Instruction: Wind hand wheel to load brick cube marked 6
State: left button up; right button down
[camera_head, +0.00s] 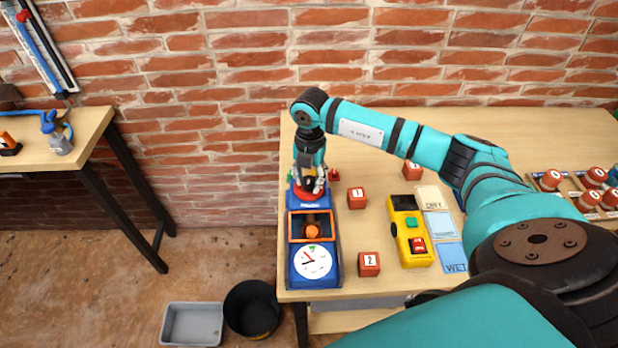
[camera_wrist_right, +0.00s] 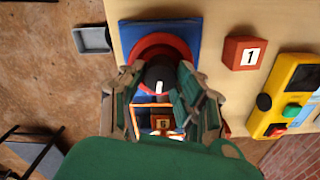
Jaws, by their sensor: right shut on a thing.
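The blue load tester (camera_head: 293,262) stands at the table's left edge, with an orange-framed window (camera_head: 290,228) and a white dial (camera_head: 313,261) whose hand is red. The red hand wheel (camera_wrist_right: 165,42) is at its far end, with a black knob in the middle. My right gripper (camera_head: 310,184) reaches down over the wheel and hides much of it. In the wrist view my right gripper (camera_wrist_right: 160,84) is shut on the wheel's black knob (camera_wrist_right: 160,76). The brick cube marked 6 (camera_wrist_right: 160,123) shows inside the orange window. My left gripper is not in view.
Cubes marked 1 (camera_head: 356,198) and 2 (camera_head: 369,263) stand right of the tester. A yellow device (camera_head: 402,203) with green and red buttons lies beside labelled cards (camera_head: 434,197). A rack (camera_head: 566,184) of red pieces is far right. A grey tray (camera_head: 192,324) and black bin (camera_head: 251,310) are on the floor.

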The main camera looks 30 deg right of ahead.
aim_at(310, 180)
jog(key=shift+r, duration=0.1)
jog(key=c, duration=0.9)
grip_release()
jog(key=shift+c, duration=0.2)
notch_tip(310, 180, up, 12)
jog(key=shift+s+d, duration=0.1)
